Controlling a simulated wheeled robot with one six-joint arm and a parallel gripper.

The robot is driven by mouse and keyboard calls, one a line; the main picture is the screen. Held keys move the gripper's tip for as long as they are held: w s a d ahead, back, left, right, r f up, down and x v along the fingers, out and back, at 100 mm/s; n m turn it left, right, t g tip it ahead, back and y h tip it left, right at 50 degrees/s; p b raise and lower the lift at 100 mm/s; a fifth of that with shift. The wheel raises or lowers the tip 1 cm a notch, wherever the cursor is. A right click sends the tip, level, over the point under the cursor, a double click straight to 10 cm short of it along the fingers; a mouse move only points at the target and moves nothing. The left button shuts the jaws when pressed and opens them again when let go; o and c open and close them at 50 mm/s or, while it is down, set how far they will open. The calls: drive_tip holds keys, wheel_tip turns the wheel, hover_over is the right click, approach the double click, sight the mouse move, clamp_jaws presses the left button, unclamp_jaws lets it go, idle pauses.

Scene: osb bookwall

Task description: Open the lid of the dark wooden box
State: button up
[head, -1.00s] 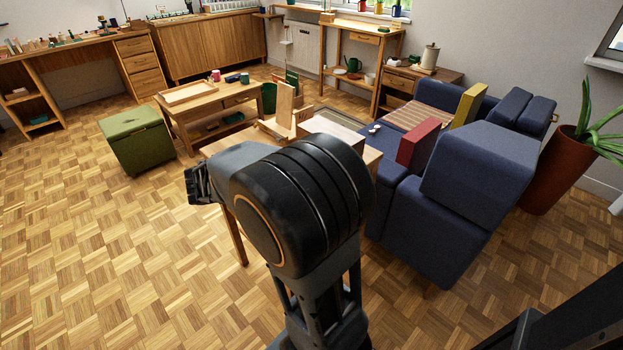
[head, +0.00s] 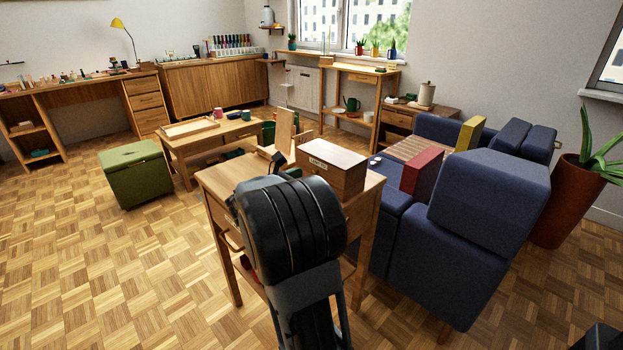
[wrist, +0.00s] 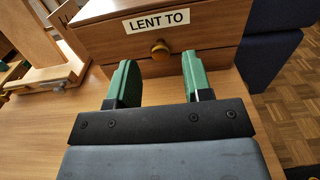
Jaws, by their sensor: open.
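The wooden box (head: 331,168) sits on the small wooden table, with its lid lying flat and shut on top. It has a white label reading "LENT TO" on its front, which also shows in the wrist view (wrist: 205,42). I cannot tell whether the fingers touch the box. In the head view my arm hides the gripper.
The small table (head: 218,185) carries a light wooden stand (head: 284,131) left of the box. A blue sofa (head: 480,205) with a red cushion (head: 422,172) stands close on the right. A green stool (head: 135,175) is at the left. Open parquet floor lies front left.

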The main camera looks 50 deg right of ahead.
sight(327, 163)
drive_tip(key=shift+s+d, duration=0.15)
drive_tip(key=shift+d, duration=1.65)
drive_tip(key=shift+c, duration=0.4)
clamp_jaws()
